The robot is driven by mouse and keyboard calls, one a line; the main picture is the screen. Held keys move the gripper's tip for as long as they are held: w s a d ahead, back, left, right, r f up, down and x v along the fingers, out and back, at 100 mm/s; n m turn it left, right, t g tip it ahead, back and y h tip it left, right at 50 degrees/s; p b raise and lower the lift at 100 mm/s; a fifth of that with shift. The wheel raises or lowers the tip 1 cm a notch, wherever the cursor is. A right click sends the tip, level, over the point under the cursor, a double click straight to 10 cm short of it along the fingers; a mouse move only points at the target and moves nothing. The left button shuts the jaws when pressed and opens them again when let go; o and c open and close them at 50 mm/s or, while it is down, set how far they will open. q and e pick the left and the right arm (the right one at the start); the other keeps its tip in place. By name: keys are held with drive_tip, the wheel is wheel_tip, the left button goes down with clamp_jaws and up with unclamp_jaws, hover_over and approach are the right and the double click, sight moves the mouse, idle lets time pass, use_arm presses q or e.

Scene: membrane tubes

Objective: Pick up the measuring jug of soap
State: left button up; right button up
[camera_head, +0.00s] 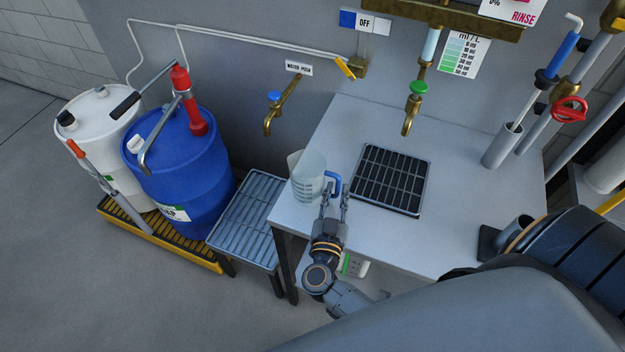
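A translucent measuring jug (308,178) with dark graduation marks stands upright near the left edge of the grey bench. What is inside the jug is not clear. My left gripper is not in view.
A black drain grate (391,180) lies right of the jug, under a green-handled brass tap (413,106). A slatted metal stand (248,219) is at left, beside a blue drum (181,172) and a white drum (98,120). A grey cylinder (502,147) stands at right.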

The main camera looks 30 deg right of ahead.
drive_tip(key=shift+s, duration=0.1)
clamp_jaws()
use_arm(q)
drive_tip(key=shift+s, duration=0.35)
use_arm(e)
drive_tip(key=shift+r, duration=0.1)
